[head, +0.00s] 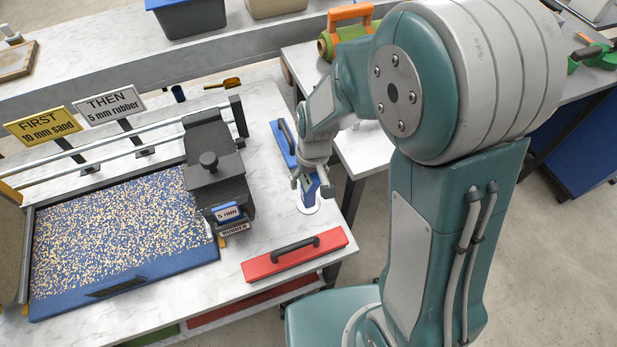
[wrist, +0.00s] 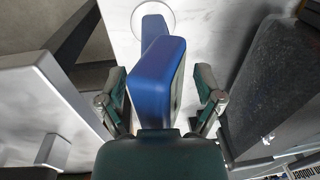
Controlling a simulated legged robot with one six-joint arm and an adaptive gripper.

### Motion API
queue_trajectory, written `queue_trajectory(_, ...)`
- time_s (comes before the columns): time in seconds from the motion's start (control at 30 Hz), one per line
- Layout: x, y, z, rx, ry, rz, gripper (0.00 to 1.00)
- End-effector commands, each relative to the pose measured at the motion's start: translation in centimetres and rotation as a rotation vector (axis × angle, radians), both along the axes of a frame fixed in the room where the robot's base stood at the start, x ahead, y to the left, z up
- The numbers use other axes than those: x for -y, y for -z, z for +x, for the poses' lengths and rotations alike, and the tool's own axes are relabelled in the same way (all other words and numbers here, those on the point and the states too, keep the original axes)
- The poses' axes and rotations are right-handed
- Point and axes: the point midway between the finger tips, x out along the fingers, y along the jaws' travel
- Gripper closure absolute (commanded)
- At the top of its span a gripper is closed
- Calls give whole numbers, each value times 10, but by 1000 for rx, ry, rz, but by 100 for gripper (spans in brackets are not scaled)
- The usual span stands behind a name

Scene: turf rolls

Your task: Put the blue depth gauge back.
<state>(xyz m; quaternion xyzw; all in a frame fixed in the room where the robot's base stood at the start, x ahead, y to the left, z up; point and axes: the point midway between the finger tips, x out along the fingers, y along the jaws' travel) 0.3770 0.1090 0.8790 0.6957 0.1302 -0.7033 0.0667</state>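The blue depth gauge, as I take it, is the blue block (wrist: 152,80) that stands out between the fingers in the wrist view. In the head view only a small part of it (head: 312,187) shows, over a white disc (head: 310,208) on the marble-top bench. The disc also shows in the wrist view (wrist: 153,12), partly behind the block. My gripper (head: 316,191) is around the block, one finger on each side. In the wrist view my gripper (wrist: 161,98) looks open, with a gap beside the block. I cannot tell if the block rests on the disc.
A red bar (head: 294,262) with a black handle lies in front, and a blue bar (head: 280,143) with a handle lies behind. A dark carriage (head: 215,170) stands left on rails over a speckled blue tray (head: 120,285). Two signs (head: 42,127) (head: 110,104) stand behind the tray.

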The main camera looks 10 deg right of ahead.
Motion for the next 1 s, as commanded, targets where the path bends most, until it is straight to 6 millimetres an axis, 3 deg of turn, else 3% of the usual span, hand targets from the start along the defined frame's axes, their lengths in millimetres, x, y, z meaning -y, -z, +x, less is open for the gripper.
queue_trajectory(0.33,1,-11,1,4,0,1,14)
queue_trajectory(0.8,9,-102,3,4,0,1,14)
queue_trajectory(1.0,10,-120,3,1,1,0,14)
